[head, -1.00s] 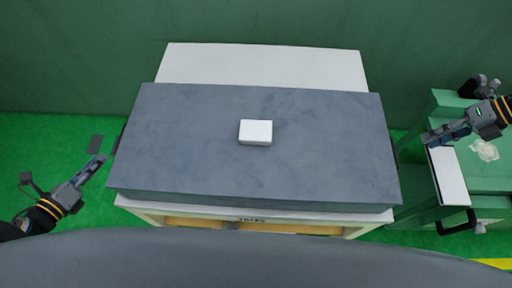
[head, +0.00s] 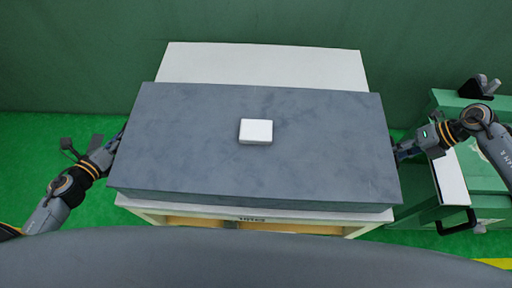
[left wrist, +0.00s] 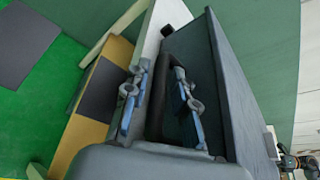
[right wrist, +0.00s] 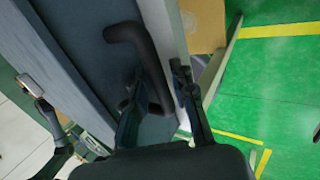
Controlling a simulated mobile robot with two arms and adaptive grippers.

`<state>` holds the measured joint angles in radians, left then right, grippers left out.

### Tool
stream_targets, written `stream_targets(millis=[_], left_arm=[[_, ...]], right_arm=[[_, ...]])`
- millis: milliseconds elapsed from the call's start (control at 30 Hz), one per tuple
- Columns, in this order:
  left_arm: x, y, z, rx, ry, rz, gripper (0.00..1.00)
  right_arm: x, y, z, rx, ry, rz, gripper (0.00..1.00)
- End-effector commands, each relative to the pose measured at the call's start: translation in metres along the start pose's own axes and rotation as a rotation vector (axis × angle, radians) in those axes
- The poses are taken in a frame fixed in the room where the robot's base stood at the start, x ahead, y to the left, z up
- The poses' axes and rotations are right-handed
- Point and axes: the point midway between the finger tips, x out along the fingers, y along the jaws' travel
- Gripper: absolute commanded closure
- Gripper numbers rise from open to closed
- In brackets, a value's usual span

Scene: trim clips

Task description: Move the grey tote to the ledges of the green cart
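The grey tote (head: 200,165), a wide closed-looking box, rests on a white stand in the head view. Its left black handle (left wrist: 158,75) shows in the left wrist view; its right one (right wrist: 147,55) shows in the right wrist view. My left gripper (head: 116,142) is at the tote's left side, its open fingers on either side of the handle. My right gripper (head: 398,152) is at the right side, its fingers apart with the handle's end between them. I cannot tell whether the fingers touch the handles. The green cart (head: 425,205) stands right of the tote; its ledges cannot be made out clearly.
A small white box (head: 256,131) lies on top of the tote. The white stand (head: 260,60) extends behind and beneath it. The cart has a white panel (head: 450,182) and black handle (head: 457,222) near my right arm. Green floor (head: 100,205) is open on the left.

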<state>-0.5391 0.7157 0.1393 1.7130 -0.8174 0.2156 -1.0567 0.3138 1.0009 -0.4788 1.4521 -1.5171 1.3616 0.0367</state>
Motion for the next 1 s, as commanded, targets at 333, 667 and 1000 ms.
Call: stream_targets(millis=[333,667,1000], left_arm=[[0.0,0.0,0.0,0.0,0.0,0.0,1.0],[0.0,-0.001,0.003,0.001,-0.004,-0.002,1.0],[-0.005,-0.009,0.015,0.001,-0.004,-0.002,1.0]], right_arm=[[0.0,0.0,0.0,0.0,0.0,0.0,1.0],[-0.002,0.001,0.001,-0.001,-0.003,0.001,1.0],[-0.015,0.009,0.001,-0.001,-0.003,0.001,1.0]])
